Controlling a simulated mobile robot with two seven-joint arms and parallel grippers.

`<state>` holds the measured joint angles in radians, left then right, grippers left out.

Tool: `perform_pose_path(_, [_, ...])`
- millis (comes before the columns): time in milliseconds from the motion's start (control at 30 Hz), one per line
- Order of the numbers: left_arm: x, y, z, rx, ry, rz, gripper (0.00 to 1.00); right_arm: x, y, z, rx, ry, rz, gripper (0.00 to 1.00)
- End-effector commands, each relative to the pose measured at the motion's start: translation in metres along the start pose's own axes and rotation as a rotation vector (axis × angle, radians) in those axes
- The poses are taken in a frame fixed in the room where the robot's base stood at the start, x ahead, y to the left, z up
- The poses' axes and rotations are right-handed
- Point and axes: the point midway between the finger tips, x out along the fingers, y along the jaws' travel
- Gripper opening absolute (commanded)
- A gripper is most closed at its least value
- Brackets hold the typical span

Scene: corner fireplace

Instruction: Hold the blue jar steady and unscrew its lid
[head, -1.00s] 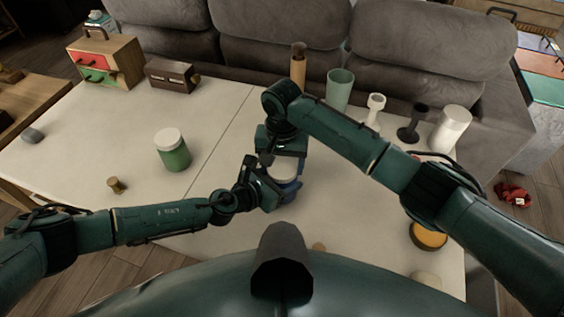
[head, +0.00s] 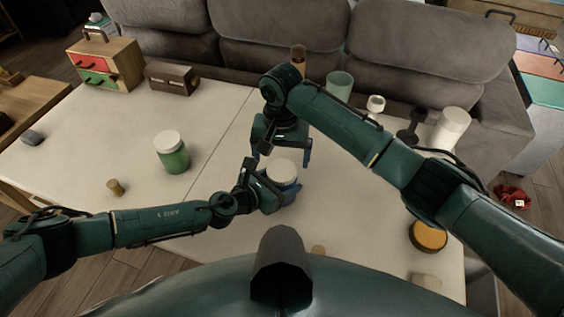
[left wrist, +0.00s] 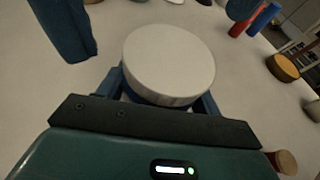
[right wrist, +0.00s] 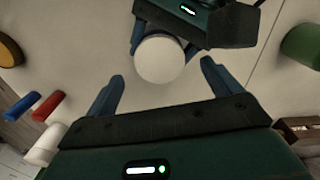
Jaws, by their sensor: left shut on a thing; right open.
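The blue jar (head: 293,190) stands on the pale table in front of me, its white lid (head: 282,171) sitting on top. The lid also shows in the left wrist view (left wrist: 168,60) and right wrist view (right wrist: 160,59). My left gripper (head: 285,192) is shut around the jar's body below the lid, a finger on each side; the body is mostly hidden. My right gripper (head: 286,157) is open and empty just beyond the lid. In the right wrist view its fingers (right wrist: 162,72) are spread apart, with the lid ahead between them and not touching.
A green jar (head: 173,158) with a white lid and a small wooden peg (head: 115,187) stand left. Cups and holders line the back right, near the sofa (head: 280,35). A round yellow-topped thing (head: 429,235) lies right. The table between the jars is clear.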

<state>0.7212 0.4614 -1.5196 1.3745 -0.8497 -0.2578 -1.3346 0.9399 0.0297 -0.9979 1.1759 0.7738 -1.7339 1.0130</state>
Motion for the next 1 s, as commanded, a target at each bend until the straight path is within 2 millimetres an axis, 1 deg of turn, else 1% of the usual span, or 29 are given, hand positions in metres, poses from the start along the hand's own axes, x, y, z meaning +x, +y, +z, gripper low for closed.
perform_pose_path(67, [0.0,0.0,0.0,0.0,0.0,0.0,0.01,-0.006,0.0,0.0,0.0,0.002,0.0,0.9])
perform_pose_path(133, [0.0,0.0,0.0,0.0,-0.001,0.0,0.01,-0.008,0.0,-0.001,0.002,0.002,0.001,0.86])
perform_pose_path(233, [0.0,0.0,0.0,0.0,-0.001,0.0,0.01,-0.016,-0.001,-0.003,0.022,0.011,-0.001,0.86])
perform_pose_path(400, [0.0,0.0,0.0,0.0,-0.001,0.0,0.01,-0.034,-0.001,-0.004,0.108,0.017,-0.001,0.86])
perform_pose_path(533, [0.0,0.0,0.0,0.0,-0.001,0.0,0.01,-0.04,0.001,-0.002,0.168,0.007,0.002,0.86])
perform_pose_path(667, [0.0,0.0,0.0,0.0,-0.001,0.0,0.01,-0.032,0.001,0.0,0.19,0.0,0.005,0.86])
perform_pose_path(1000, [0.0,0.0,0.0,0.0,-0.001,0.0,0.01,0.019,0.001,0.0,0.189,-0.001,0.004,0.86])
